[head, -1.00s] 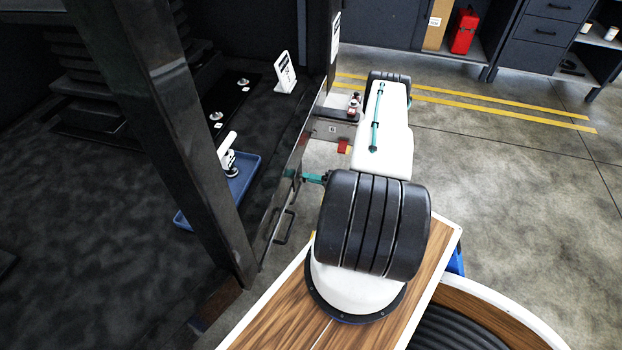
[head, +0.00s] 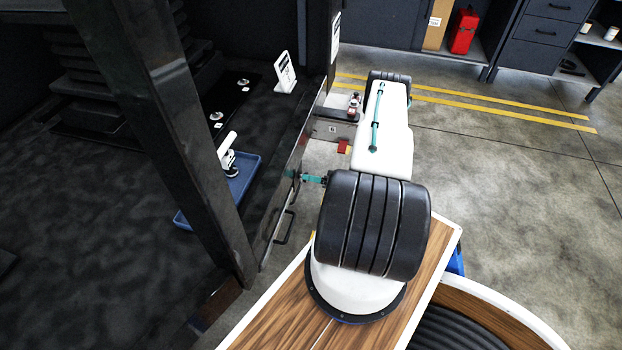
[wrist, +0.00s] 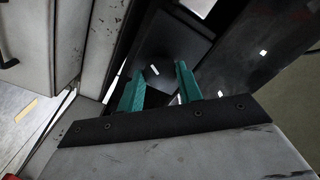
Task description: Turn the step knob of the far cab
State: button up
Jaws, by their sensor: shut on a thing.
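My gripper (head: 298,175) reaches left from my arm to the side of the dark cab (head: 268,205), low by the metal sill.
A dark upright post (head: 175,120) stands left of my arm. A loop handle (head: 284,228) hangs on the cab side below my gripper. A blue tray (head: 243,180) lies inside the cab. Open floor (head: 500,180) lies to the right.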

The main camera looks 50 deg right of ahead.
jog(key=o, duration=1)
jog(key=v, duration=0.7)
jog(key=shift+s+d, duration=0.1)
jog(key=shift+s, duration=0.25)
